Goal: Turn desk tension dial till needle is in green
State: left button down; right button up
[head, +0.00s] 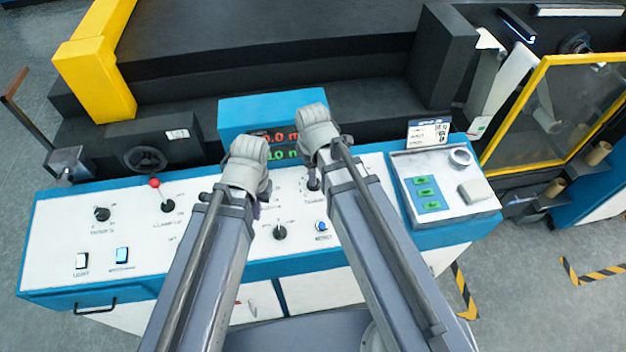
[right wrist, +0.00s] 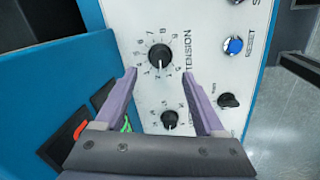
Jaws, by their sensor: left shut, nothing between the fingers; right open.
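The desk tension dial is a black round knob with numbers around it and the word TENSION beside it. It shows clearly in the right wrist view (right wrist: 159,56) and partly in the head view (head: 313,182), below my right gripper. My right gripper (right wrist: 162,76) is open, its two purple fingers spread to either side just below the dial in the picture, with nothing between them. My left gripper (head: 262,194) is shut and empty over the middle of the white panel. No needle or green band can be made out; my grippers cover part of the panel and display.
A smaller black dial (right wrist: 170,118), a black knob (right wrist: 228,100) and a blue reset button (right wrist: 235,46) lie close to the tension dial. A blue display box (head: 250,112) with red and green digits stands behind the panel. A red-tipped lever (head: 155,183) rises at left.

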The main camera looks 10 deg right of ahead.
pick_arm(q)
notch_tip(320, 180, down, 7)
jog(key=b, duration=0.6)
jog(key=shift+r, duration=0.15)
pick_arm(e)
jog(key=f, duration=0.4)
jog(key=w+f, duration=0.1)
jog(key=f, duration=0.1)
jog(key=shift+d+f, duration=0.15)
jog(key=shift+f, duration=0.2)
jog(key=shift+c, duration=0.4)
grip_shut()
